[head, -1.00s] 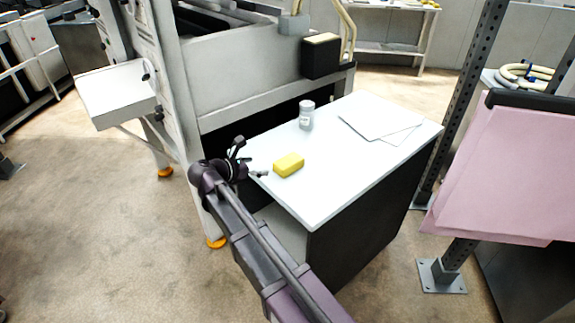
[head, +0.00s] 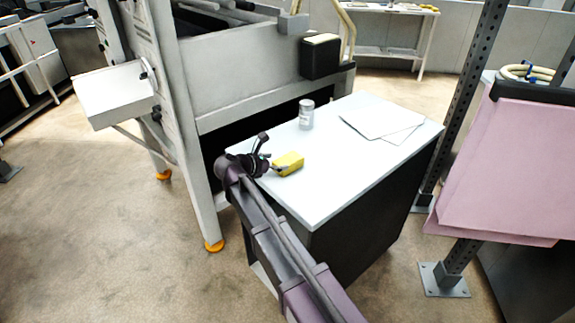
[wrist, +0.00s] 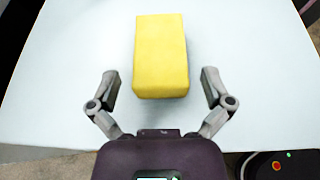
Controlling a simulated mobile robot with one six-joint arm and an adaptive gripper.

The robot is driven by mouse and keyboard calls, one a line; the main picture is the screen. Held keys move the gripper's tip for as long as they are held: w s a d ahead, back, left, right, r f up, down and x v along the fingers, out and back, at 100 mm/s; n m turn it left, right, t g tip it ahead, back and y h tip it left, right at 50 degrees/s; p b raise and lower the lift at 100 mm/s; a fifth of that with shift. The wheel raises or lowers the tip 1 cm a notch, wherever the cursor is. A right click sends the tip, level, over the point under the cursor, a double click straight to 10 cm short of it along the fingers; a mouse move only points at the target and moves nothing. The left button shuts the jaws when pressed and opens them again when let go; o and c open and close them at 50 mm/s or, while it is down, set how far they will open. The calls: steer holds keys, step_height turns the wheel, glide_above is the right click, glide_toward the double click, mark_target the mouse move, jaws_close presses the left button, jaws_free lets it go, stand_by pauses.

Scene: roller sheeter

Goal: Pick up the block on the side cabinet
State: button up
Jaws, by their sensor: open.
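The yellow block (head: 291,162) lies on the white top of the side cabinet (head: 330,195), near its left edge. In the wrist view the block (wrist: 160,55) lies ahead of my gripper (wrist: 158,82), lined up between the two fingers. The fingers are spread wider than the block, and its near end reaches about level with the fingertips. In the head view my gripper (head: 272,160) is at the cabinet's left edge, close beside the block and partly overlapping it. I see no contact with the block.
A grey lidded jar (head: 306,115) stands behind the block. Papers (head: 380,122) lie at the cabinet's far right. The roller machine (head: 245,90) stands close behind the cabinet. A pink sheet (head: 500,170) hangs at the right. The cabinet top's front part is clear.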

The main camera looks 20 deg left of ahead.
steer(key=shift+b+x, duration=1)
steer(key=shift+x, duration=1.6)
steer(key=c, duration=1.1)
steer(key=shift+r, duration=0.2)
step_height(320, 180, up, 4)
steer(key=p, duration=0.4)
steer(key=shift+f, duration=0.2)
steer(key=s+a+p, duration=0.1)
steer(key=s+a, duration=0.7)
steer(key=s, duration=0.6)
steer(key=shift+r, duration=0.45)
